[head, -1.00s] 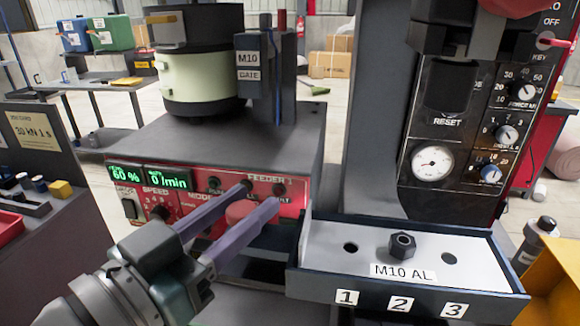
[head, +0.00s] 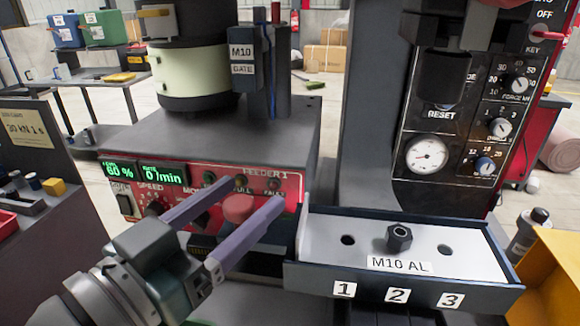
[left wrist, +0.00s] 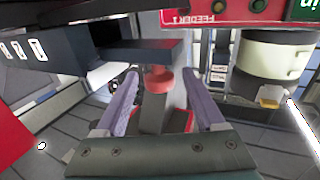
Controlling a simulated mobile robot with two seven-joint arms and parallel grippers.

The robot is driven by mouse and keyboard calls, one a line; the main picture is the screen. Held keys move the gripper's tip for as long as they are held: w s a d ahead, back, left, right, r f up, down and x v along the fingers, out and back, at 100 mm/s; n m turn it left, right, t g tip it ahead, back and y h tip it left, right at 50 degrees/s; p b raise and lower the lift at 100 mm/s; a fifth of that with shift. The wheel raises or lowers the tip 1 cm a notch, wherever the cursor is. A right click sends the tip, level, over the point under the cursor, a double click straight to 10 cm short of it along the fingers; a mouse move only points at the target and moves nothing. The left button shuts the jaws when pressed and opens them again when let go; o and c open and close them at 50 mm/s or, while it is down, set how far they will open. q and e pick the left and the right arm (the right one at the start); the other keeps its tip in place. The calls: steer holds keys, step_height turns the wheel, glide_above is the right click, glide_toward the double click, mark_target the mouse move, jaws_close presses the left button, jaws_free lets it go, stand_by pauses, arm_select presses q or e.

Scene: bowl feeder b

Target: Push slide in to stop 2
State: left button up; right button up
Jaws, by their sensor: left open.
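My left gripper (head: 260,194) is open, its two purple fingers pointing toward the front of the red feeder panel. A round red knob (head: 238,207) shows between the fingers in the head view. In the left wrist view the red knob (left wrist: 158,80) is between and beyond the fingertips, with space on both sides. A dark part runs below the knob, partly hidden by the fingers. To the right is a dark tray (head: 320,277) with labels 1, 2 and 3 on its front. Its light plate (head: 445,262), marked M10 AL, carries a dark nut (head: 399,238) at the middle. My right gripper is not in view.
The feeder with its panel (head: 290,190) stands behind the fingers. The press column with gauge (head: 427,155) and dials rises behind the tray. A yellow bin (head: 555,270) is at the right edge, and a bench (head: 55,200) with small parts is at the left.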

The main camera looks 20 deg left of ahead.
arm_select(q)
steer(key=b+v, duration=0.1)
steer(key=v, duration=0.8)
steer(key=shift+s, duration=0.4)
steer(key=shift+a, duration=0.15)
step_height(320, 180, down, 6)
steer(key=a+n+g+y, duration=0.2)
steer(key=a+g+y, duration=0.1)
steer(key=g+y, duration=0.25)
steer(key=s+d+f+g+p, duration=0.1)
steer(key=s+g, duration=0.7)
steer(key=s, duration=0.2)
step_height(320, 180, up, 36)
steer(key=p, duration=3.6)
steer(key=shift+m+h, duration=0.35)
steer(key=shift+m, duration=0.05)
